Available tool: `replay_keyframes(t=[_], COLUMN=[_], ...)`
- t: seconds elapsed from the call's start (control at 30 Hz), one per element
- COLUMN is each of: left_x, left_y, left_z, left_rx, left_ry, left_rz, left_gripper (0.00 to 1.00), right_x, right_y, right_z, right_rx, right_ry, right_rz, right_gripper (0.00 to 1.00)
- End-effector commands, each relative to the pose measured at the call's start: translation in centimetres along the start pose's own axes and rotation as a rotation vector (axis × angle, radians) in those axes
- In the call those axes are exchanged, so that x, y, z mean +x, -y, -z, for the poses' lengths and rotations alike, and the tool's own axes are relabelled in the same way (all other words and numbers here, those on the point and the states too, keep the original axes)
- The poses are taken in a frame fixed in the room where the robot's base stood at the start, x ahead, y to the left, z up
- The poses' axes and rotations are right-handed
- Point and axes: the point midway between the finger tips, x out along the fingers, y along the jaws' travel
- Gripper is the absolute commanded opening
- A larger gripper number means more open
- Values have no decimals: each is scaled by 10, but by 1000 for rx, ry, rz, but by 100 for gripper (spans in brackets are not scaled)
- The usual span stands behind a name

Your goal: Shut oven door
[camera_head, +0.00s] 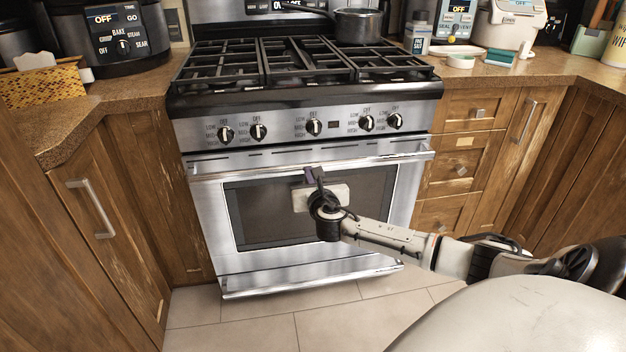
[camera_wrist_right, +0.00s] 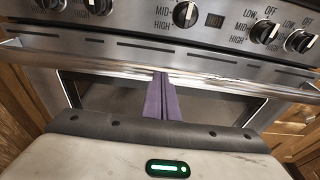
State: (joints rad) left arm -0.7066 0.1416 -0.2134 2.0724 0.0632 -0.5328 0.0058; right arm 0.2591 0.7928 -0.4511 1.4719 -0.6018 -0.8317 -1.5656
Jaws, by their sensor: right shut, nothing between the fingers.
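The oven door (camera_head: 212,215) is a steel panel with a dark window and a long bar handle (camera_head: 245,165) along its top. It stands upright, flush or nearly flush with the stove front; I cannot tell if a thin gap remains at its top. My right gripper (camera_head: 314,174) is shut and empty in front of the upper middle of the door. In the right wrist view its purple fingers (camera_wrist_right: 161,90) point at the handle bar (camera_wrist_right: 110,65), with the tips close to it; contact is unclear. My left gripper is not in view.
Control knobs (camera_head: 314,127) line the panel above the door, below the gas grates (camera_head: 300,62). A pot (camera_head: 358,25) sits on the back right burner. Wooden cabinets (camera_head: 95,210) flank the stove on both sides. Tiled floor (camera_head: 270,325) in front is clear.

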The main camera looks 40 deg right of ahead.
Motion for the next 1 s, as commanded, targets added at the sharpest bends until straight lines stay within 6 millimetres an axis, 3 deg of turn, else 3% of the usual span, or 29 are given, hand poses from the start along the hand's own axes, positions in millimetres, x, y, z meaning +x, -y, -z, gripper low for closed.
replay_keyframes(t=[0.23,0.6,0.8,1.0], left_x=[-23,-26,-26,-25], left_y=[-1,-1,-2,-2], left_z=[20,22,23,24], left_rx=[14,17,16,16], left_ry=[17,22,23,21], left_rz=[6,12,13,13], left_gripper=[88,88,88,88], right_x=[-33,-112,-128,-130], right_y=[-18,-16,-16,-16], right_z=[-9,-3,-2,-3], right_rx=[-3,-3,-3,-3], right_ry=[-6,-4,-2,-1], right_rz=[-18,-17,-16,-15], right_gripper=[0,0,0,0])
